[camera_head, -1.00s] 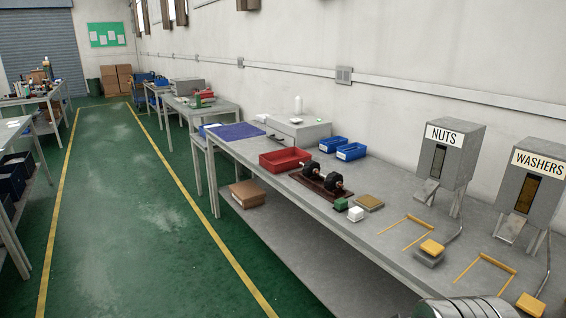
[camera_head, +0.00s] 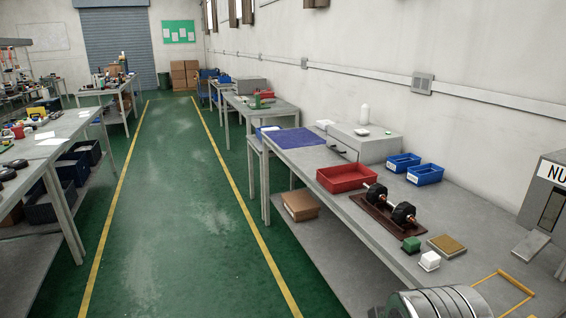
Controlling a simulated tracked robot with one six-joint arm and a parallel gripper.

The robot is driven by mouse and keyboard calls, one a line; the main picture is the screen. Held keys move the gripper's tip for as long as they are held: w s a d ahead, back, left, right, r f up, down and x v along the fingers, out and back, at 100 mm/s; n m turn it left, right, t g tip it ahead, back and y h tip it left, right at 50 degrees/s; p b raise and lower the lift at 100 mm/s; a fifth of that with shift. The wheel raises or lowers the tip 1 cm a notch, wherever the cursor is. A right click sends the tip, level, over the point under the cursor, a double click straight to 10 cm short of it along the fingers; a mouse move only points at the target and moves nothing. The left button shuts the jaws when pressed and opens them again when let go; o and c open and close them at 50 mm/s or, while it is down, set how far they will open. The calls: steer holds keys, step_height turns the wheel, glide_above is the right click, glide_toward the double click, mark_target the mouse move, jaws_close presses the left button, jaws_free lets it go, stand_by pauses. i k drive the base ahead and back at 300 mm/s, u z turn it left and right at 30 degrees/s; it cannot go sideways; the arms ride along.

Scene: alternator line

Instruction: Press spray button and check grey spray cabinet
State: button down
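A grey box-shaped cabinet (camera_head: 372,146) with a dark handle on its front stands on the right workbench near the wall. A white bottle and a small white item rest on its top. A second grey box (camera_head: 248,86) stands on a farther bench. I cannot tell which is the spray cabinet, and neither shows its inside. No spray button can be made out for certain. My gripper is not in view; only a ribbed metal part of mine shows at the bottom.
The right workbench (camera_head: 345,225) holds a red bin (camera_head: 346,177), blue bins (camera_head: 424,175), a brown tray (camera_head: 385,216) with dark rotor-like parts and a nuts dispenser (camera_head: 551,200). Cluttered benches line the left. The green aisle (camera_head: 165,210) between yellow lines is clear.

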mark_target(361, 132)
steer(key=u, duration=0.2)
steer(key=i, duration=2.95)
steer(key=z, duration=0.3)
steer(key=i, duration=0.95)
steer(key=z, duration=0.2)
